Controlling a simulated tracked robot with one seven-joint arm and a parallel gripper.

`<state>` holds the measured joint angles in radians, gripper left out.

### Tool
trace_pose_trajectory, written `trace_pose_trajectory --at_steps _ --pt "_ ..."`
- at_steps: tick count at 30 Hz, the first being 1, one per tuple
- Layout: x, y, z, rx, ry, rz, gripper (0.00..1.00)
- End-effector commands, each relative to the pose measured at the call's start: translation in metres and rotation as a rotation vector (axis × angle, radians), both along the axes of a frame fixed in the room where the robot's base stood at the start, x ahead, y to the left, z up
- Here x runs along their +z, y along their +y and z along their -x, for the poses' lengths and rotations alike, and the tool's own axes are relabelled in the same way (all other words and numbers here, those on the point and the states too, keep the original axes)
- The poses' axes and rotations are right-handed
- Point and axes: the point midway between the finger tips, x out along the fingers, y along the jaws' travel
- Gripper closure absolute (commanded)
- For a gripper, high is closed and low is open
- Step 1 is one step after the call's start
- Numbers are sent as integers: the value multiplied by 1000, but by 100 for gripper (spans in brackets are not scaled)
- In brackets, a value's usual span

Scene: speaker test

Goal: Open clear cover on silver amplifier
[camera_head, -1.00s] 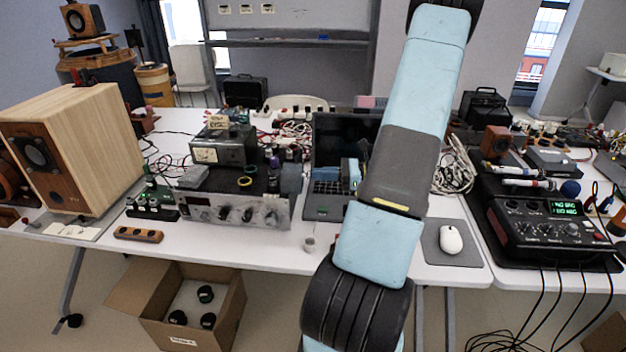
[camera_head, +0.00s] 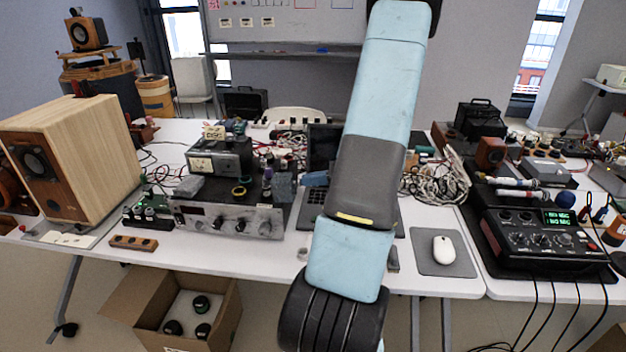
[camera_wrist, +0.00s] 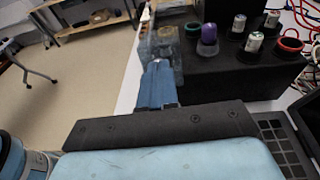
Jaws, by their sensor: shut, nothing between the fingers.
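The silver amplifier (camera_head: 222,220) stands on the white table, left of the middle, its front with knobs facing me. A greyish see-through block, probably the clear cover (camera_head: 284,187), sits at its right end. It also shows at the top middle of the wrist view (camera_wrist: 165,45). There the amplifier's dark top (camera_wrist: 235,72) bears several capped parts. My gripper (camera_wrist: 157,66) has its blue fingers together and empty, with the tips just in front of the clear block. I cannot tell whether they touch it.
A dark meter box (camera_head: 215,160) stands behind the amplifier. A laptop (camera_head: 316,196) is to its right, partly behind my arm. A wooden speaker (camera_head: 85,160) is at the left. A mouse (camera_head: 443,250) and a black mixer (camera_head: 540,240) are at the right. An open carton (camera_head: 225,325) stands below.

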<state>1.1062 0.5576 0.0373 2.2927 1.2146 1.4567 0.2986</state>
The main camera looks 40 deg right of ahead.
Motion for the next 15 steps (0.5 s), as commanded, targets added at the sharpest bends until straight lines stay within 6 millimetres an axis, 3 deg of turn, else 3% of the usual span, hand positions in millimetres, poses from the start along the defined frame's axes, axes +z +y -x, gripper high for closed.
trace_pose_trajectory --at_steps 7,15 --pt "5 -23 14 6 1 2 100" --pt "14 -62 51 7 1 3 100"
